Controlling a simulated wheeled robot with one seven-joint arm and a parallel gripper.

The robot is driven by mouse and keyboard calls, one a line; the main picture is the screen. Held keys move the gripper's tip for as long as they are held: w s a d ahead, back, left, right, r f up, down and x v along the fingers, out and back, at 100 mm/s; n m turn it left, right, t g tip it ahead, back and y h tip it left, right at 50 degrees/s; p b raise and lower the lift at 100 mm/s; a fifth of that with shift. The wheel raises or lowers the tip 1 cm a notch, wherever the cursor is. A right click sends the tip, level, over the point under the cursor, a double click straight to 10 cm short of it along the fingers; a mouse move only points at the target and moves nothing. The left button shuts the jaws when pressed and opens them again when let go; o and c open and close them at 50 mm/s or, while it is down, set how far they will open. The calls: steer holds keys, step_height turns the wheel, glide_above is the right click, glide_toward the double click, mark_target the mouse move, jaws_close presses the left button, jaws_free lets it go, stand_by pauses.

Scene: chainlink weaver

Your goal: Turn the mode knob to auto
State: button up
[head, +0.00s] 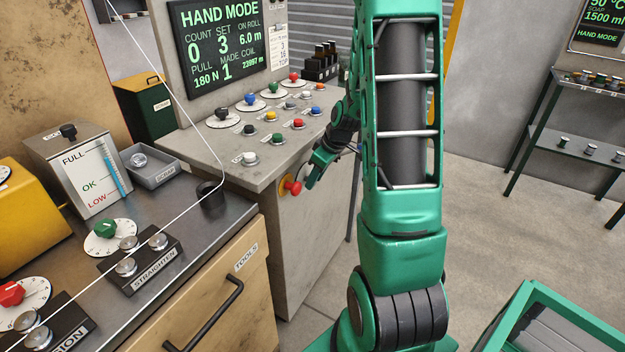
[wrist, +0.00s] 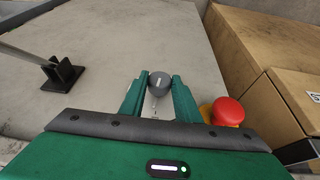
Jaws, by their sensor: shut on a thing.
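My gripper (wrist: 161,88) has its two green fingers closed on either side of a round grey knob (wrist: 160,82) with a pale mark line, on the grey console face. I take this to be the mode knob, but its labels cannot be read. In the head view my gripper (head: 312,178) is at the console's front face, beside a red mushroom button, and the knob is hidden behind it. The console screen (head: 222,45) reads HAND MODE.
The red mushroom button (head: 292,187) sits on a yellow base close to my fingers; it also shows in the wrist view (wrist: 227,111). The console top (head: 215,150) carries several coloured knobs and buttons. A wooden workbench (head: 215,290) stands at left.

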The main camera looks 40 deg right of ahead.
steer(key=g+y, duration=0.1)
steer(key=y, duration=0.2)
steer(key=d+m+y, duration=0.1)
steer(key=y, duration=0.2)
steer(key=m+g+y, duration=0.1)
steer(key=y, duration=0.2)
steer(key=shift+w+d+f+g, duration=0.25)
steer(key=shift+d+f+g, duration=0.05)
steer(key=shift+d, duration=0.1)
steer(key=shift+y, duration=0.3)
steer(key=o, duration=1)
steer(key=shift+o, duration=0.2)
steer(key=shift+a, duration=0.1)
